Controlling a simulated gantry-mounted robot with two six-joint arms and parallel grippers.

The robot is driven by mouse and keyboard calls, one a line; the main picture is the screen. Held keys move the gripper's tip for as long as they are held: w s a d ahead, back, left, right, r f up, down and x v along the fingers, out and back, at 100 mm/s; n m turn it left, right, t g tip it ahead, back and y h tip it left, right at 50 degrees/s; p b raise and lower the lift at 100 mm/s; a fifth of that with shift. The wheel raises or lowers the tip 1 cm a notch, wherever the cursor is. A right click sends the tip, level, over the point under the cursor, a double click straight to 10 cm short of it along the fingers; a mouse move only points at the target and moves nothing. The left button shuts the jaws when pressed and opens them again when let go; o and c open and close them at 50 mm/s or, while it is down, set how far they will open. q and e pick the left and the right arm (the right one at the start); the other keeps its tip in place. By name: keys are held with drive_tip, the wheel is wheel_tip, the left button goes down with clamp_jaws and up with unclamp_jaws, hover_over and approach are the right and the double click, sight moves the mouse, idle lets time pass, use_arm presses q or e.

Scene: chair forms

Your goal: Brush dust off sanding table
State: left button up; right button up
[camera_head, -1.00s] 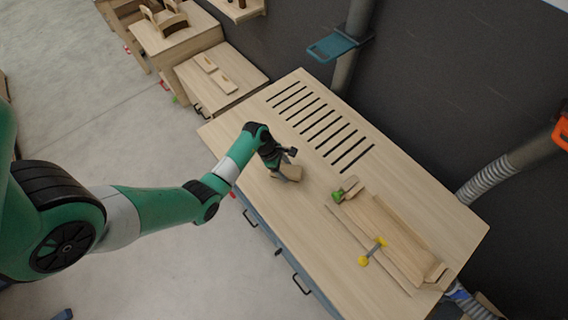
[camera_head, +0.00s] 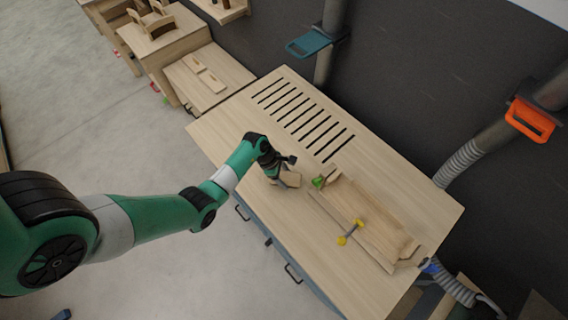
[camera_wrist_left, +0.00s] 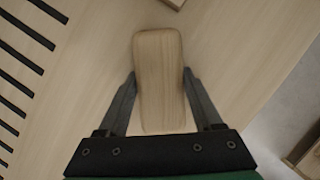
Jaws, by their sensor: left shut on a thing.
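The sanding table (camera_head: 225,130) is a pale wooden top with a row of dark slots (camera_head: 305,112) in its far left part. My left gripper (camera_head: 282,172) is over the near side of the table, below the slots in the head view. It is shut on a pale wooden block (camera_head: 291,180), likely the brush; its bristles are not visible. In the left wrist view the block (camera_wrist_left: 160,80) sits between the two fingers, with the slots (camera_wrist_left: 22,75) to the left. No dust can be made out. My right gripper is not in view.
A wooden tray-like form (camera_head: 370,215) lies on the table's right part, with a green item (camera_head: 319,181) and a yellow-ended tool (camera_head: 351,232) by it. A blue hose gate (camera_head: 309,43) and an orange one (camera_head: 531,119) are behind. A lower bench (camera_head: 208,75) adjoins the left.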

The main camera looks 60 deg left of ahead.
use_arm(q)
drive_tip(key=r, duration=0.2)
drive_tip(key=shift+a+r+p, duration=0.25)
drive_tip(key=shift+r+p, duration=0.05)
drive_tip(key=shift+p, duration=0.05)
drive_tip(key=shift+a+r+p, duration=0.1)
drive_tip(key=shift+r+p, duration=0.25)
wheel_tip(320, 180, up, 4)
drive_tip(key=p, duration=0.4)
drive_tip(key=shift+r+p, duration=0.25)
drive_tip(key=shift+p, duration=0.15)
